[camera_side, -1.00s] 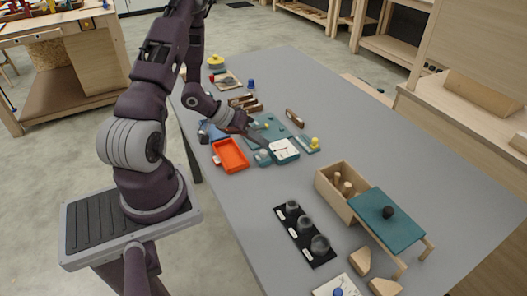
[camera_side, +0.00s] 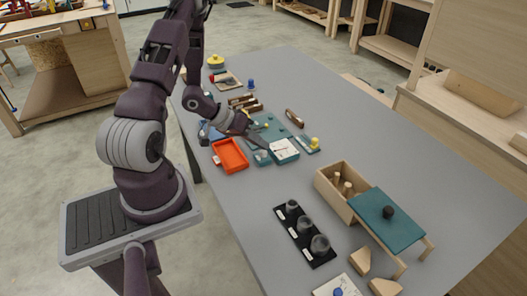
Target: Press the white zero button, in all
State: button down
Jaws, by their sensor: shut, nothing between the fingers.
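A teal device with a white top face (camera_side: 283,151) sits on the grey table near its middle. A white zero button cannot be made out at this size. My gripper (camera_side: 265,148) reaches in from the upper left and points down and right, its tips beside the left edge of the white face. The fingers look shut and empty. I cannot tell whether the tips touch anything. A small teal piece (camera_side: 262,159) lies just below the tips, partly next to the device.
An orange tray (camera_side: 231,156) lies left of the device. A teal board (camera_side: 272,127) is behind it, and a teal base with a yellow knob (camera_side: 314,144) is to its right. A wooden box (camera_side: 330,184) and a black strip with grey knobs (camera_side: 289,229) stand nearer.

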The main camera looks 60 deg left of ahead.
jog(key=shift+f, duration=1)
dwell(0.9)
jog(key=shift+r, duration=1.35)
jog(key=shift+r, duration=0.1)
jog(key=shift+r, duration=2.45)
